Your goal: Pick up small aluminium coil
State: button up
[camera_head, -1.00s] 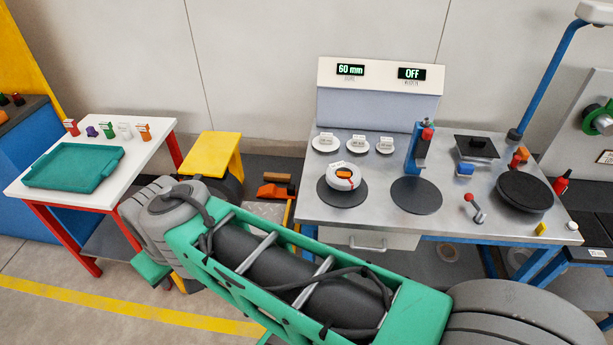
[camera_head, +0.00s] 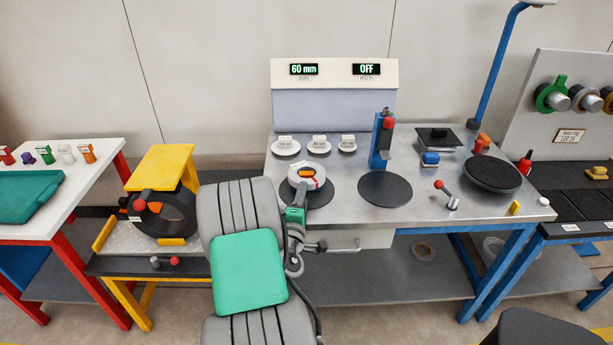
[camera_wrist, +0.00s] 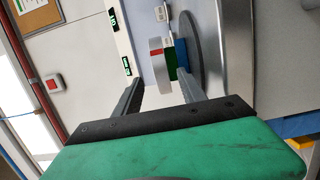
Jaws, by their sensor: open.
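The small aluminium coil (camera_head: 316,172), a pale ring with an orange-red mark, sits on the left black disc (camera_head: 319,196) of the steel bench. In the wrist view the coil (camera_wrist: 157,63) is a silver band with a red stripe, just beyond my fingertips and roughly between them. My gripper (camera_wrist: 160,85) is open and empty, with one finger on each side. In the head view my gripper (camera_head: 298,196) is at the near side of the coil, its fingers partly hidden. I cannot tell whether it touches the coil.
Behind the coil are several white round pieces with labels (camera_head: 286,147) and a display panel reading 60 mm and OFF (camera_head: 335,75). To the right stand a blue post with a red top (camera_head: 383,140), a second black disc (camera_head: 385,189) and a small lever (camera_head: 447,194).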

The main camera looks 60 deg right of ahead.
aim_at(315, 182)
jog(key=p+x, duration=0.2)
jog(key=x, duration=0.2)
jog(key=shift+s, duration=0.1)
jog(key=shift+d+f, duration=0.1)
jog(key=shift+d, duration=0.4)
grip_shut()
dwell(0.8)
